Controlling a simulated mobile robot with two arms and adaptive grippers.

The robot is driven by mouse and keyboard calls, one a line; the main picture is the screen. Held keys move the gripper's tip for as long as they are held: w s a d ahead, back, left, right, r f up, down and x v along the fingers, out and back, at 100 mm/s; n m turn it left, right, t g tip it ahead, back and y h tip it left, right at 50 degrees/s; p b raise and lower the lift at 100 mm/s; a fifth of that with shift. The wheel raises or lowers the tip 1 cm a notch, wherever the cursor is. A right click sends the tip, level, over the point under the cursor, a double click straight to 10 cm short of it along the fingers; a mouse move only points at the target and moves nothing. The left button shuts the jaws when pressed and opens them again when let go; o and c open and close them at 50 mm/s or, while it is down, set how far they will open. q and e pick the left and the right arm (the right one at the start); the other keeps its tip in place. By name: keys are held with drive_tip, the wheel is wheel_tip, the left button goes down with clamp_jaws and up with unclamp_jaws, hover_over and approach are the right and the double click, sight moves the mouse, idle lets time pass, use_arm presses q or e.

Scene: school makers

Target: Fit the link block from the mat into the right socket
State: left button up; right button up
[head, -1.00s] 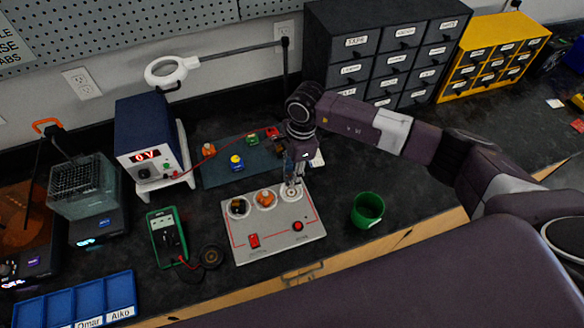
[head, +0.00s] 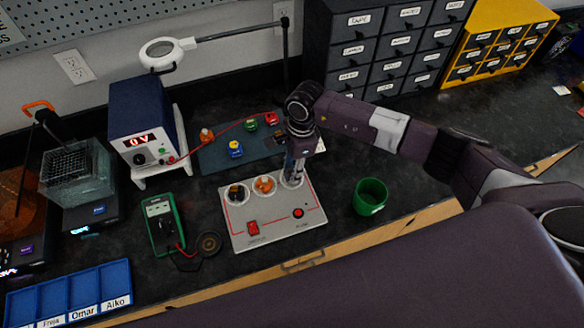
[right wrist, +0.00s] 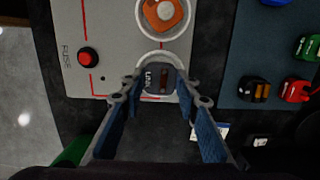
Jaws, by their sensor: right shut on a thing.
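The grey panel (head: 266,222) has a row of three round sockets. The left socket holds a dark block (head: 236,192). The middle socket holds an orange block (head: 264,184), also visible in the right wrist view (right wrist: 163,12). My right gripper (head: 292,177) points down at the right socket (head: 300,183) and covers much of it. In the right wrist view my right gripper (right wrist: 160,86) is shut on the dark grey link block (right wrist: 152,79), whose label is partly readable. The block shows within the socket's pale ring; its seating depth cannot be told. My left gripper is not in view.
Behind the panel lies a dark mat (head: 215,161) with several coloured blocks, including a blue one (head: 235,149) and a red one (head: 270,118). A green cup (head: 370,197) stands right of the panel. A green multimeter (head: 163,224) stands left of it.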

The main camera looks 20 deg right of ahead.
drive_tip(key=shift+b, duration=0.55)
idle(1.0)
drive_tip(key=shift+f+b, duration=0.6)
drive_tip(key=o, duration=0.7)
drive_tip(key=shift+d+r+p, duration=0.15)
drive_tip(key=shift+r+p, duration=0.7)
drive_tip(key=shift+r, duration=0.6)
drive_tip(key=shift+d+r+p, duration=0.15)
drive_tip(key=shift+r+p, duration=0.65)
drive_tip(key=shift+r, duration=0.6)
drive_tip(key=shift+d+r+p, duration=0.2)
drive_tip(key=shift+r+p, duration=0.45)
drive_tip(key=shift+r, duration=0.7)
drive_tip(key=shift+d+r+p, duration=0.15)
drive_tip(key=shift+r+p, duration=0.5)
drive_tip(key=shift+r, duration=0.65)
drive_tip(key=shift+f, duration=0.1)
